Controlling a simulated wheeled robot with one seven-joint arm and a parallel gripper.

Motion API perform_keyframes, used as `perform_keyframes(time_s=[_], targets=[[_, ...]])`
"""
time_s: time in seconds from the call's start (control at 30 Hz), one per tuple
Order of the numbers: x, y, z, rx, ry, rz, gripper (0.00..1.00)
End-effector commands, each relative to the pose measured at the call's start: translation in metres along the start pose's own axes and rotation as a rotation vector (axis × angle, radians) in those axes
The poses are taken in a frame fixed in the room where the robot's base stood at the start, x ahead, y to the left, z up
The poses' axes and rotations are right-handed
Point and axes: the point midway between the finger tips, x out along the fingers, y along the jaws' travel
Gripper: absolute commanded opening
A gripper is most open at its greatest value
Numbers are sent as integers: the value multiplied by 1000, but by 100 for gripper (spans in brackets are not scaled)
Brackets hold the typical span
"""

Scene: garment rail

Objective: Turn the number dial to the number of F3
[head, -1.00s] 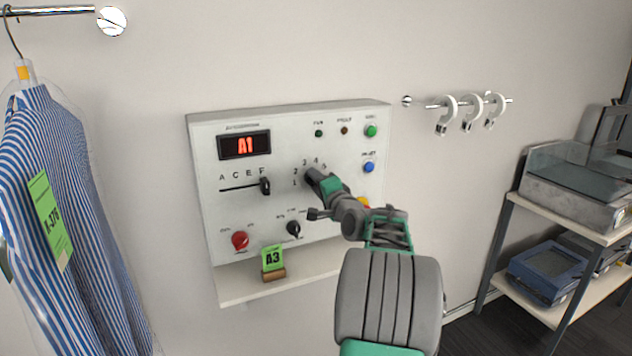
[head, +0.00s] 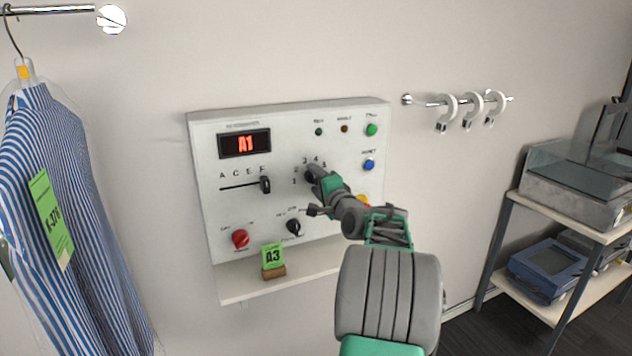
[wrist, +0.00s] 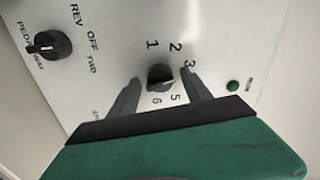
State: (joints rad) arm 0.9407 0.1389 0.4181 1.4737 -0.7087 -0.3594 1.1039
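The control panel (head: 285,205) is on the wall, with numbers printed around its number dial. The dial is a black knob (wrist: 160,77) in the wrist view, with 1, 2, 3, 5 and 6 readable around it; its pointer direction is hard to tell. My gripper (wrist: 161,80) is open, with one finger on each side of the knob; I cannot tell whether they touch it. In the head view my gripper (head: 318,178) covers most of the dial. The red display (head: 245,143) reads A1. The letter slider (head: 265,185) is at the F end.
A green A3 tag (head: 272,257) stands on the ledge under the panel. A red knob (head: 240,239) and a black selector (head: 294,227) are lower on the panel. A striped shirt (head: 70,220) hangs left; a shelf (head: 570,220) stands right.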

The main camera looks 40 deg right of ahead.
Motion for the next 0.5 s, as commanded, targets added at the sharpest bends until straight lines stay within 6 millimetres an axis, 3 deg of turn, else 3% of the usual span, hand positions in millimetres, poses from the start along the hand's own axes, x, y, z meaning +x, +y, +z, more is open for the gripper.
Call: perform_keyframes(time_s=[0.27, 0.5], targets=[[-2, 0, 0, -1, 1, 0, 58], [-45, 2, -1, -1, 4, -1, 58]])
